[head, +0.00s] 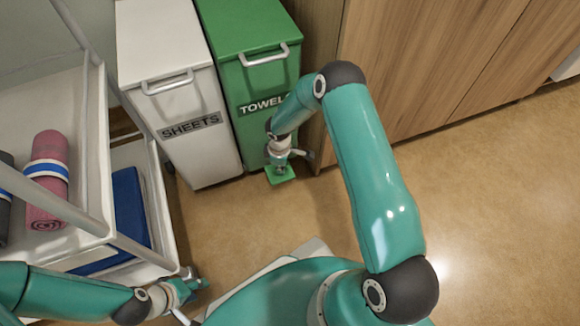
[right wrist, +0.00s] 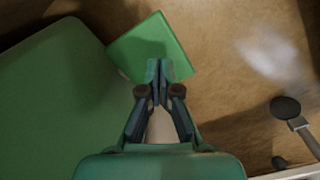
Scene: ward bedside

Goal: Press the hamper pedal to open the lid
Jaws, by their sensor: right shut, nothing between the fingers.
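The green hamper (head: 245,45), labelled TOWELS, stands against the cabinet with its lid down. Its green pedal (head: 280,174) sticks out at the foot, and the right wrist view shows it as a green square plate (right wrist: 150,42). My right gripper (head: 279,164) points down over the pedal. In the right wrist view its fingertips (right wrist: 159,68) are together, empty, over the plate's near edge; I cannot tell whether they touch it. The white hamper (head: 200,135), labelled SHEETS, stands to the left, lid down. My left gripper (head: 194,291) is low at the left, its jaws unclear.
A white shelf cart (head: 150,190) at the left holds a rolled pink towel (head: 47,185) and a folded blue cloth (head: 128,205). Wooden cabinets (head: 430,50) line the back right. The floor (head: 490,200) at the right is clear.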

